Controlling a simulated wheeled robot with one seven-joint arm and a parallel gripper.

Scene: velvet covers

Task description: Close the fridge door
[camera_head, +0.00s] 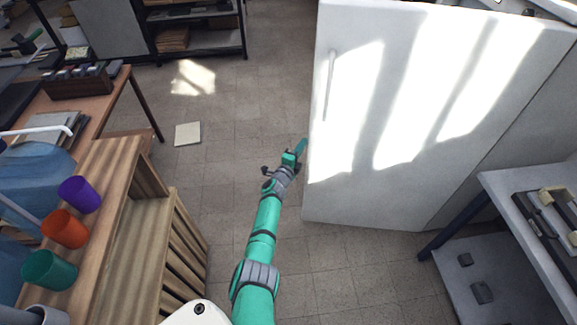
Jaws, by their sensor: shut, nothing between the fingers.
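The white fridge (500,165) stands at the right. Its large door (350,165) faces the camera, with bright sunlit patches across it. A slim vertical handle (330,85) is near the door's left edge. I cannot tell from this view whether a gap remains between the door and the body. My teal and grey arm reaches up from the bottom centre. My gripper (299,150) is shut and empty, just left of the door's left edge and below the handle. Whether its tips touch the door is unclear.
A wooden slatted bench (150,215) with purple, orange and green cups (65,228) is at the left. A grey shelf table (520,225) stands at the lower right, close to the fridge. A pale tile (188,133) lies on the floor. The floor left of the fridge is mostly clear.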

